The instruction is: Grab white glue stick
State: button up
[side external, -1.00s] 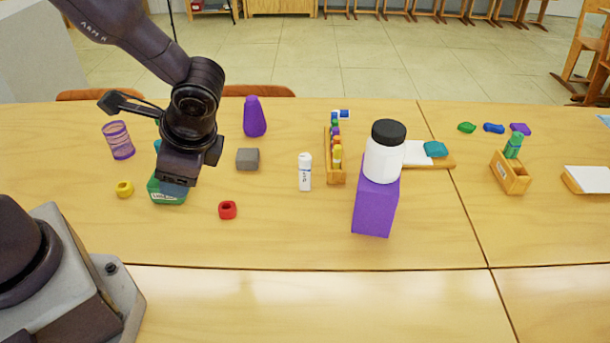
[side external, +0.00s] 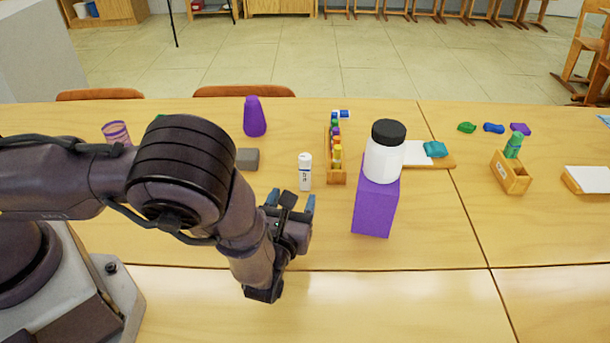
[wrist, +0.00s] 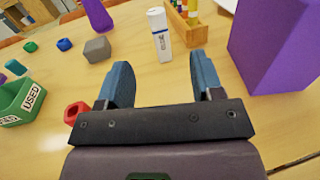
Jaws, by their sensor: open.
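The white glue stick (side external: 305,172) stands upright on the wooden table, left of the crayon-like row in a wooden holder. It also shows in the wrist view (wrist: 160,34), upright beyond my fingertips and roughly between their lines. My gripper (side external: 291,200) is low over the table, just in front of the glue stick and apart from it. In the wrist view its two blue fingers (wrist: 157,75) are spread with nothing between them.
A purple block (side external: 374,208) bearing a white jar with a black lid (side external: 385,151) stands to the right. A wooden holder (side external: 336,176) is close right of the glue stick. A grey block (side external: 247,159) lies left. A red ring (wrist: 75,110) and green box (wrist: 22,100) are left.

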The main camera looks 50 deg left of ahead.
aim_at(304, 166)
jog(key=x, duration=1.2)
jog(key=shift+w+a, duration=0.1)
jog(key=shift+a, duration=0.15)
jog(key=c, duration=1)
